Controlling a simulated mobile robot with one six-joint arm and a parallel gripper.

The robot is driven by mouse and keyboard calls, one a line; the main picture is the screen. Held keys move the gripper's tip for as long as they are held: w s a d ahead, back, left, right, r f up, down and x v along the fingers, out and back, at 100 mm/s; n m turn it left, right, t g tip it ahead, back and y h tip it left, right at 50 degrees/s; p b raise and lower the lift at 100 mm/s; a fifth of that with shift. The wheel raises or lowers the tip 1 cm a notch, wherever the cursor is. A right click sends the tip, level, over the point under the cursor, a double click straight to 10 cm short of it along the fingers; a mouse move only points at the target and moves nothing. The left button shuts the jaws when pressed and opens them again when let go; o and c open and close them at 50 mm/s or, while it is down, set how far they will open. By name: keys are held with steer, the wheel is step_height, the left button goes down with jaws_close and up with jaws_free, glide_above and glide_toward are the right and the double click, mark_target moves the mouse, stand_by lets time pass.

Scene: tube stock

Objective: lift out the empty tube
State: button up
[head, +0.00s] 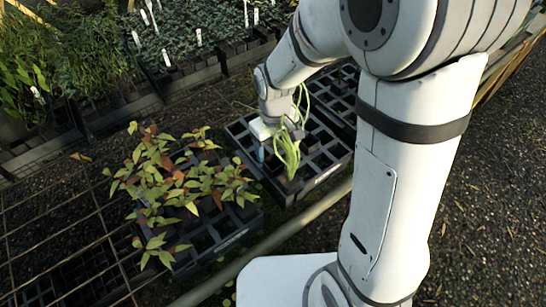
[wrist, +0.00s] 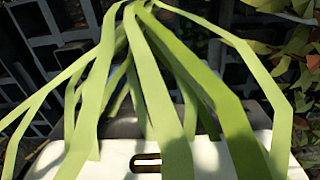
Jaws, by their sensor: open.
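A black tray of square tubes (head: 318,182) stands in the middle of the head view, with many of its openings dark. My gripper (head: 268,142) is low over the tray's left part, pointing down, and open. A plant with long green strap leaves (head: 288,158) grows beside it at the tray's near side. In the wrist view these leaves (wrist: 150,85) hang across the picture, in front of my white gripper body (wrist: 110,158). The fingertips are hidden there. I cannot tell which tube is empty or whether a tube is between the fingers.
A tray of plants with green and reddish leaves (head: 180,185) stands close on the left; its foliage shows at the wrist view's upper right (wrist: 292,55). Trays of seedlings with white labels (head: 165,57) line the back. A rail (head: 300,220) runs along the near side.

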mark_target(273, 162)
step_height(273, 162, down, 8)
steer(key=shift+w+a+f, duration=0.1)
stand_by(0.4)
steer(key=shift+c, duration=0.3)
steer(key=c, duration=1.2)
